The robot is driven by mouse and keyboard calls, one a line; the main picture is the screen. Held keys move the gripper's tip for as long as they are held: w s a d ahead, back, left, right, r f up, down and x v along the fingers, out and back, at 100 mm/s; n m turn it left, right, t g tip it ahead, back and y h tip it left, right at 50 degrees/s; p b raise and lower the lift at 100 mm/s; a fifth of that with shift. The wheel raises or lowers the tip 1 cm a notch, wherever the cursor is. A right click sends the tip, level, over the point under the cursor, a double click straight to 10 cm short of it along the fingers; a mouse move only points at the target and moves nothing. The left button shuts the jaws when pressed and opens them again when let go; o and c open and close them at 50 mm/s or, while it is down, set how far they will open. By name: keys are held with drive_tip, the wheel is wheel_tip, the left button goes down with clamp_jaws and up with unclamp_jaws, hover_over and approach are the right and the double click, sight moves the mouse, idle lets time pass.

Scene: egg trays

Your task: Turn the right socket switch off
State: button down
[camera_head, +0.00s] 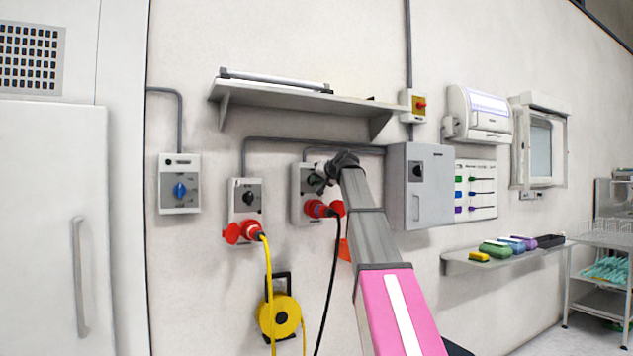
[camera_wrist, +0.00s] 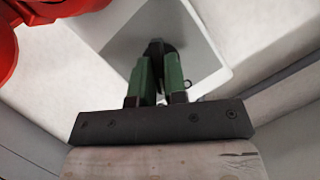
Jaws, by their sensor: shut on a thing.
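The right socket (camera_head: 299,208) is a grey box on the wall with a red plug (camera_head: 316,208) and black cable at its lower part. My gripper (camera_head: 318,180) is at the front of this box, above the plug, and covers most of its switch. In the wrist view, the green fingers of my gripper (camera_wrist: 159,72) are close together around the dark switch knob (camera_wrist: 156,47) on the grey box face (camera_wrist: 200,50). The knob's exact angle is hidden by the fingers. The left socket (camera_head: 238,212) has a black knob and a red plug with a yellow cable.
A shelf (camera_head: 290,94) juts out above the sockets. A grey cabinet (camera_head: 420,190) is just right of my arm. A yellow cable reel (camera_head: 267,316) hangs below left. The red plug housing (camera_wrist: 20,30) is close beside my gripper in the wrist view.

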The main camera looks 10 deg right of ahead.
drive_tip(key=n+h, duration=0.2)
drive_tip(key=n, duration=0.1)
drive_tip(key=shift+s+a+n+t+h, duration=0.1)
drive_tip(key=shift+n+t+h, duration=0.2)
drive_tip(key=shift+n+h, duration=0.1)
idle(0.5)
drive_tip(key=c, duration=1.2)
unclamp_jaws()
drive_tip(key=shift+o, duration=0.2)
drive_tip(key=v, duration=1)
drive_tip(key=shift+s, duration=0.35)
drive_tip(key=shift+r, duration=0.15)
